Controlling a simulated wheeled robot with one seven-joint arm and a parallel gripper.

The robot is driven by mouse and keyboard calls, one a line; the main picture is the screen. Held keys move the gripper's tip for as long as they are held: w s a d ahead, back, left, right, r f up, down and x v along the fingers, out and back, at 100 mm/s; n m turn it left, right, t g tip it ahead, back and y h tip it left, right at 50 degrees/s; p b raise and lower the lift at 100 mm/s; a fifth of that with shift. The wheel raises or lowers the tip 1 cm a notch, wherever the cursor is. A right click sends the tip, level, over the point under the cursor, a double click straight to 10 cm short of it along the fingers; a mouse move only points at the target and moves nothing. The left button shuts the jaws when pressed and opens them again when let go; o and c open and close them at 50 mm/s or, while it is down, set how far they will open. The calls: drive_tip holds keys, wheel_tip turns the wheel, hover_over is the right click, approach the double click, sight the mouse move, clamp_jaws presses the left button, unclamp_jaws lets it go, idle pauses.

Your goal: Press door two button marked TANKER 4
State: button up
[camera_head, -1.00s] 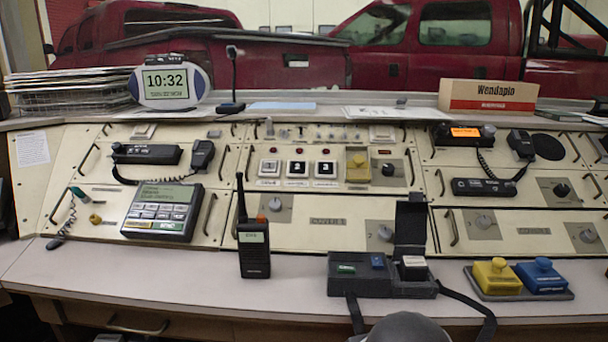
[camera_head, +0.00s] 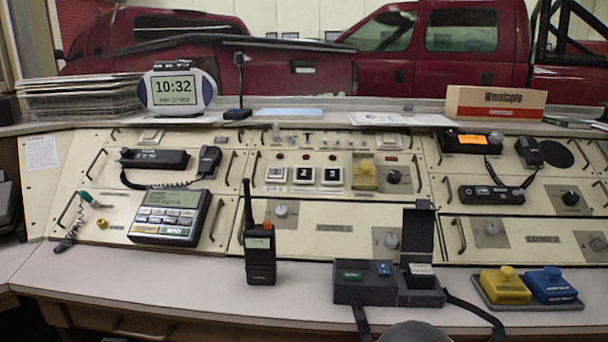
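Nothing covers the button. My gripper is not in view; only a grey rounded part, likely of my arm, shows at the bottom edge.
A black radio (camera_head: 260,256) stands upright on the desk in front of the panel. A dark box with an open lid (camera_head: 375,283) and a tray with yellow and blue buttons (camera_head: 528,304) stand to the right.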

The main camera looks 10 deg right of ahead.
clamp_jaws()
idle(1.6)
